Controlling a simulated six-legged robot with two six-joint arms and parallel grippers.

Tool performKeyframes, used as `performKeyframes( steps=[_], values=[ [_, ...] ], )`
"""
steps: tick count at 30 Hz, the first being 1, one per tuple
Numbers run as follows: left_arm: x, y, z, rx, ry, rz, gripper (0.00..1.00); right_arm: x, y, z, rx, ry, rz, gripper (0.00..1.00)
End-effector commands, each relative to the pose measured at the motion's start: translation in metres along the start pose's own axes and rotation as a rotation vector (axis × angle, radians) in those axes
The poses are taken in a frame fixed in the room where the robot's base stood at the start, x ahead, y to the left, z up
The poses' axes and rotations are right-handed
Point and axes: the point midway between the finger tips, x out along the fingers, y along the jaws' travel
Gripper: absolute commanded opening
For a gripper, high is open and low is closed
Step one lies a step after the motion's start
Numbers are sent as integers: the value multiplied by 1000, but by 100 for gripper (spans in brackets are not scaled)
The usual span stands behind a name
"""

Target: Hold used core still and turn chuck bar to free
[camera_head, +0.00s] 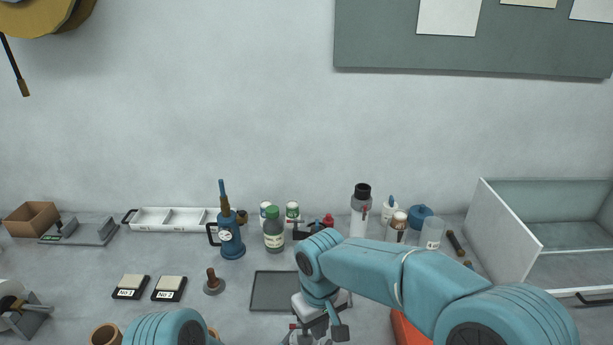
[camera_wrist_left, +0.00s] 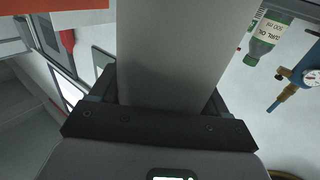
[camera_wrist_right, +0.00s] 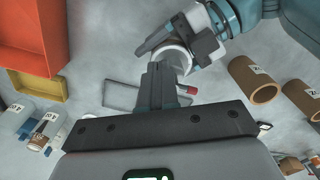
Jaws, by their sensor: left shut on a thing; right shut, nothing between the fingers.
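The used core (camera_wrist_left: 165,50) is a plain grey cylinder filling the middle of the left wrist view, between the fingers of my left gripper (camera_wrist_left: 160,100), which is shut on it. In the right wrist view, the left gripper (camera_wrist_right: 185,50) holds the core (camera_wrist_right: 180,62), a pale round end, just beyond my right fingers. My right gripper (camera_wrist_right: 157,85) is shut and empty, its tips close to the core; I cannot tell whether they touch. In the head view the right gripper (camera_head: 312,335) is at the bottom edge, partly cut off. I cannot make out the chuck bar for certain.
An orange-red bin (camera_wrist_right: 35,35) and a yellow bin (camera_wrist_right: 38,85) are left in the right wrist view; brown tubes (camera_wrist_right: 255,80) stand right. A dark tray (camera_head: 275,290), a blue gauge pump (camera_head: 229,236) and a green-capped bottle (camera_head: 273,230) stand behind the arms.

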Motion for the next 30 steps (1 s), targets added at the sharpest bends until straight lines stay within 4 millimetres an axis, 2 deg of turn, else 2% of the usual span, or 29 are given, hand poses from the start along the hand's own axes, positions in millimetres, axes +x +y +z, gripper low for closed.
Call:
performKeyframes(
  steps=[13,21,23,30],
  values=[
    [0,1,1,-1,-3,2,39,0,1,0,0,-1,0,0],
    [0,1,1,-1,-3,2,39,0,4,7,0,-1,0,0],
    [0,1,1,-1,-3,2,39,-4,4,7,0,1,0,0],
    [0,1,1,-1,-3,1,39,-34,4,6,0,2,1,0]
  ],
)
